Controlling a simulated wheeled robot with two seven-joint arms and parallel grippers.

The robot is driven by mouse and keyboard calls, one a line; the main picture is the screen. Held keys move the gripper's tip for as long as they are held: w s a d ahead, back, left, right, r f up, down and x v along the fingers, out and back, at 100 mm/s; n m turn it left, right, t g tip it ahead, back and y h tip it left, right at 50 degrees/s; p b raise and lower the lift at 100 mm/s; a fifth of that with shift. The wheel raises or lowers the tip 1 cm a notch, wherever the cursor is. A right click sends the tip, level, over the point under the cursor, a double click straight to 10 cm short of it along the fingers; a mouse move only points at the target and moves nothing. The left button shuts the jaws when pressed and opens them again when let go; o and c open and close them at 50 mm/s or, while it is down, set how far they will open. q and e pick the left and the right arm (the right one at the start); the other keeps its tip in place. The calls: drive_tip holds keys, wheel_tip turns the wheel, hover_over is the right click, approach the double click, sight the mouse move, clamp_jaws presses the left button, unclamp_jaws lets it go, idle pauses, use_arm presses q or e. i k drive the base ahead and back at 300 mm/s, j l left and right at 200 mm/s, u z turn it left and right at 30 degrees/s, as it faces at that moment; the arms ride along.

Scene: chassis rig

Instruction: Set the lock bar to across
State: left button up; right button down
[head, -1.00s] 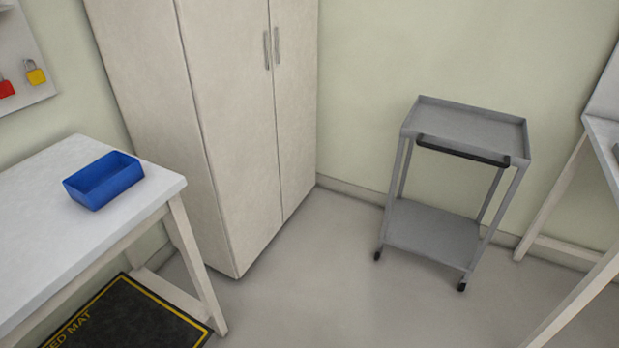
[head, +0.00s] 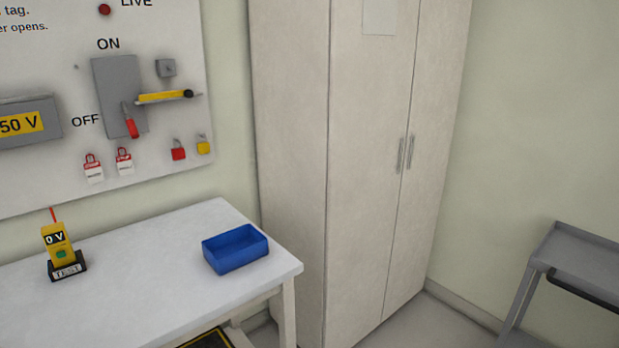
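The lock bar (head: 163,97) is a yellow bar with a black knob at its right end, on the white wall panel at the upper left of the head view. It lies nearly level, and its left end overlaps the right edge of the grey switch plate (head: 112,85). The red switch handle (head: 131,123) points down, near the OFF label and just below the bar's left end. A small grey block (head: 166,68) sits above the bar. Neither of my grippers is in view.
Red and yellow padlocks (head: 178,150) and red-and-white tags (head: 93,168) hang below the switch. A yellow tester (head: 57,246) and a blue tray (head: 236,250) stand on the white table (head: 150,262). A cabinet (head: 290,150) and grey cart (head: 580,258) stand to the right.

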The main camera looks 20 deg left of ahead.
sight(188, 93)
drive_tip(key=j+u, duration=0.15)
drive_tip(key=u, duration=1.95)
